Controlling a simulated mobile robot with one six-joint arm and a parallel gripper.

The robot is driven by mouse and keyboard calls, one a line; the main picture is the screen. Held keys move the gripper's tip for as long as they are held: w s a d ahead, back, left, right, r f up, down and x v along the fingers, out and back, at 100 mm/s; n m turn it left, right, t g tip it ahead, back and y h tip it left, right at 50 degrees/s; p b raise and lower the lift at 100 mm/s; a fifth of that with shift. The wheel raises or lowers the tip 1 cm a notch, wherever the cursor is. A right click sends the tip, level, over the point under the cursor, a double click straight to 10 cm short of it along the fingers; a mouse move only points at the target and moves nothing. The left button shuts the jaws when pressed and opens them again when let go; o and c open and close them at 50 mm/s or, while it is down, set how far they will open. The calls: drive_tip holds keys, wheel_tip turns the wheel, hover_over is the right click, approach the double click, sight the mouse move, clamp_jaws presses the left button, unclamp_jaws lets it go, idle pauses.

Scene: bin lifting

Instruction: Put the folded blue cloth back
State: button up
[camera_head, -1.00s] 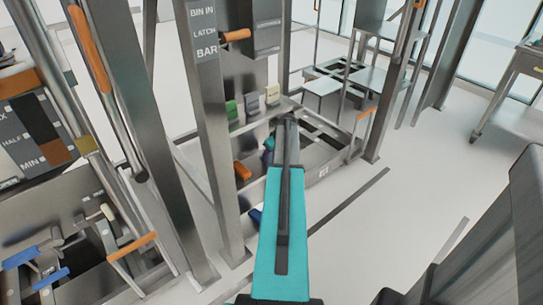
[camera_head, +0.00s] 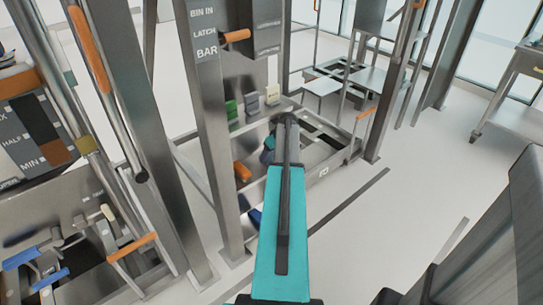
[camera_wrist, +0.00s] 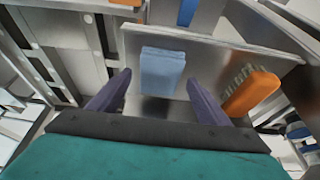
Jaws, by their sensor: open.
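The folded blue cloth (camera_wrist: 162,73) lies flat on a grey metal surface in the wrist view, centred between and just beyond the fingertips. My gripper (camera_wrist: 158,80) is open, with its two dark purple fingers spread to either side of the cloth. I see no contact, and the cloth is not held. In the head view my gripper (camera_head: 268,150) is partly hidden behind my teal arm, low in the steel frame. I cannot make out the cloth for certain there.
A blue bar (camera_wrist: 187,12) stands beyond the cloth. In the head view, green, grey and cream blocks (camera_head: 251,103) sit on a ledge behind my gripper. A steel post (camera_head: 212,150) stands left of my arm. Open floor (camera_head: 420,190) lies right.

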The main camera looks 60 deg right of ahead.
drive_tip(key=shift+v, duration=3.05)
drive_tip(key=shift+s, duration=0.15)
